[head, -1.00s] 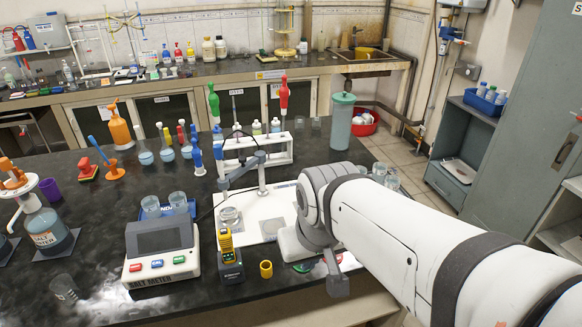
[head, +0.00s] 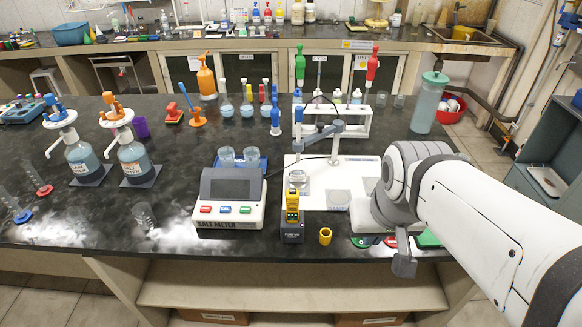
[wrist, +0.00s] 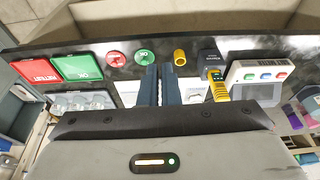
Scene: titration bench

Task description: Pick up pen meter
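The pen meter (head: 292,203) is yellow with a dark part. It stands upright in a small black stand (head: 292,232) near the bench's front edge, in front of the white stirrer plate. It also shows in the wrist view (wrist: 217,88), right of my gripper. My gripper (wrist: 159,70) shows there as two dark blue fingers close together, with nothing seen between them. It is apart from the pen meter. In the head view my arm reaches in from the right, and I cannot make out the fingers there.
A small yellow cup (head: 325,236) stands just right of the stand. The salt meter (head: 232,203) is close on the left. A stirrer plate (head: 318,197) with a probe arm is behind. Red and green discs lie right of the cup.

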